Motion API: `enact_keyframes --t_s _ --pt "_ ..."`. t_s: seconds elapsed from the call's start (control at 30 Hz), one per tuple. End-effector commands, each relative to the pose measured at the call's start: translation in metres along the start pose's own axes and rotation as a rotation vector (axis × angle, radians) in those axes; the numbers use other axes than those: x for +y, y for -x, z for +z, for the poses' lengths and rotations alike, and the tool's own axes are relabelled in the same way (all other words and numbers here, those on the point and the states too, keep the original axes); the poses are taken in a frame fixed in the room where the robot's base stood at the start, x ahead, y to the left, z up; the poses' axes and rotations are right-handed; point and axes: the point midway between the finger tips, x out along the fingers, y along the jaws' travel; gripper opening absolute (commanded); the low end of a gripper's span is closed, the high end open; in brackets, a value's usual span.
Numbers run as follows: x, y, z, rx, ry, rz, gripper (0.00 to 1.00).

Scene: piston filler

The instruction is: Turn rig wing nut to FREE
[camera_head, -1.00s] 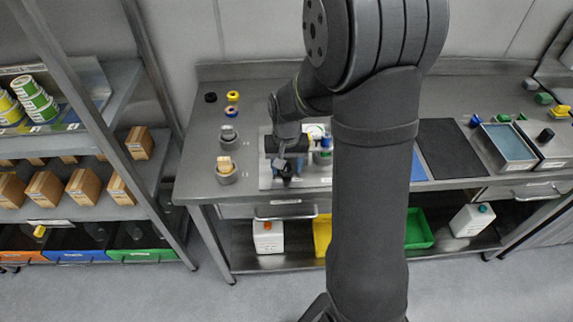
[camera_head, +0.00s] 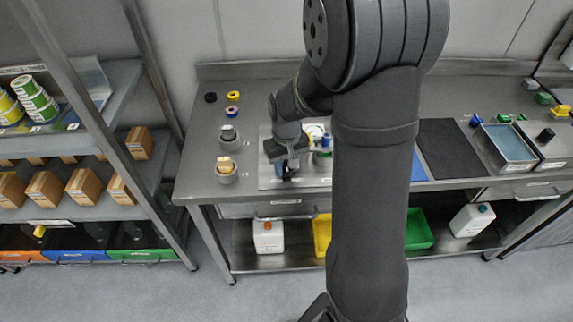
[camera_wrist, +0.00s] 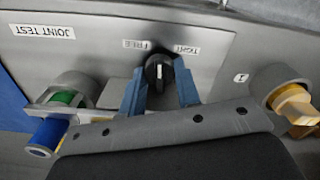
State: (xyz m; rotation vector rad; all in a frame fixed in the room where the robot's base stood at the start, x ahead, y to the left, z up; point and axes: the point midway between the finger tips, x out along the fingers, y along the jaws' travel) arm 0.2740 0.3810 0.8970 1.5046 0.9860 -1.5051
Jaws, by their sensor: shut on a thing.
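The rig wing nut (camera_wrist: 157,72) is a small black knob with a pale line on it, on a grey metal rig plate (camera_wrist: 100,28) in the wrist view. Upside-down labels, FREE (camera_wrist: 138,45) and TIGHT (camera_wrist: 180,50), sit just above it in the picture. The pale line runs roughly up and down the picture, and I cannot tell which label it marks. My gripper (camera_wrist: 160,90) has its two blue fingers on either side of the nut, shut on it. In the head view my gripper (camera_head: 287,170) is low over the rig, hiding the nut.
In the wrist view a blue and green fitting (camera_wrist: 50,130) stands left of my gripper and a yellow part (camera_wrist: 292,103) sits in a round holder at right. In the head view a cup with a tan part (camera_head: 226,170) stands left of the rig.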

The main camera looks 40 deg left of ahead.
Motion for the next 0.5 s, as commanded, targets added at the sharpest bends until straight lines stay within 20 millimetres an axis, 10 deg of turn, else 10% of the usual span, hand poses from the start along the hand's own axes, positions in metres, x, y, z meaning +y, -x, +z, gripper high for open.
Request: enact_keyframes --t_s 0.37,0.4,0.5 --pt "0.0000 0.0004 -0.0002 0.001 0.029 0.000 0.07" --pt "0.0000 0.0004 -0.0002 0.001 0.029 0.000 0.34" --pt "0.0000 0.0003 -0.0001 0.001 0.028 0.000 0.52"
